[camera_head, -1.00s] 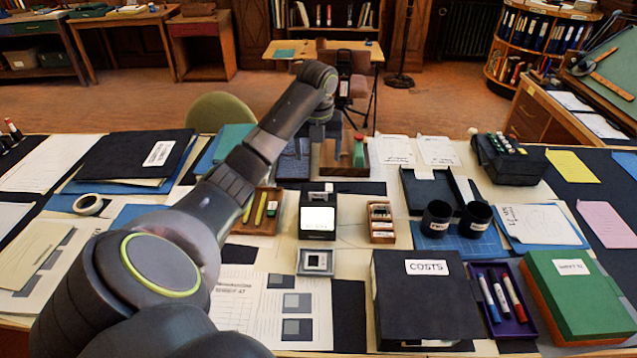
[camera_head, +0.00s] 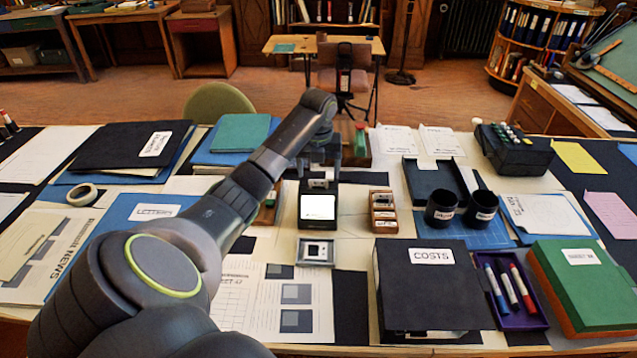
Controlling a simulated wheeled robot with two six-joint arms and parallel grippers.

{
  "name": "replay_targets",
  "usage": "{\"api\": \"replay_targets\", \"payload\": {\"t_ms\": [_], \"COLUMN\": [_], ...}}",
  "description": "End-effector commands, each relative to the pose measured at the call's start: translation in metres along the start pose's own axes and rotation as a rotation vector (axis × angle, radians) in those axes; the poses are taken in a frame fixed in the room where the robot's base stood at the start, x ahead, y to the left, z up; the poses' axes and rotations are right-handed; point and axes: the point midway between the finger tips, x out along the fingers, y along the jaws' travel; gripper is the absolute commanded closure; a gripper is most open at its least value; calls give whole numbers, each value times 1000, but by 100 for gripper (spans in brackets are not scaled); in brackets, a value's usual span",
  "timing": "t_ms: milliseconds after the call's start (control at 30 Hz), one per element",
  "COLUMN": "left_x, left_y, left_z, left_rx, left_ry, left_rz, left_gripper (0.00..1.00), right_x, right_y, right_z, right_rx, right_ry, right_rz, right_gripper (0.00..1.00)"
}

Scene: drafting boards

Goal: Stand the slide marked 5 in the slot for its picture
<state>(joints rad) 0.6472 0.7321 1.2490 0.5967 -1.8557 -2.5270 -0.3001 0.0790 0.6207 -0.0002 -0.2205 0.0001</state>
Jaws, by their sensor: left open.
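A black viewer with a lit white screen (camera_head: 318,207) stands at the middle of the desk. A small pale piece (camera_head: 318,183) shows at its top; I cannot tell whether it is a slide. A wooden box of slides (camera_head: 382,212) stands just right of the viewer. A grey square holder with a dark centre (camera_head: 315,250) lies in front of it. My left gripper (camera_head: 320,172) is open, pointing down just above and behind the viewer's top. No mark 5 is readable on any slide. My right gripper is not in view.
Two black cups (camera_head: 441,208) and an open black tray (camera_head: 432,178) stand to the right. A black COSTS box (camera_head: 432,290), a purple marker tray (camera_head: 511,292) and a green box (camera_head: 583,285) fill the front right. My left arm hides part of a wooden tray (camera_head: 267,214).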

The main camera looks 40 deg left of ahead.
Motion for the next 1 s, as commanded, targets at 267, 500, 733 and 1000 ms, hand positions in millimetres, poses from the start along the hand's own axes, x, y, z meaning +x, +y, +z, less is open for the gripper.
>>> {"api": "replay_targets", "payload": {"t_ms": [267, 500, 733, 1000], "left_x": [34, 36, 36, 36], "left_y": [1, 1, 0, 0], "left_z": [-1, -1, -1, -1], "left_rx": [0, 0, 0, 0], "left_ry": [2, 1, 0, 0], "left_rz": [1, 0, 0, 0], "left_gripper": [25, 25, 56, 77], "right_x": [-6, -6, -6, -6], "right_y": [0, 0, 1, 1], "right_z": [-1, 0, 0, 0], "right_rx": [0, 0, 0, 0], "right_ry": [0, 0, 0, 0], "right_rz": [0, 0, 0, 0], "right_gripper": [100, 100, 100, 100]}}
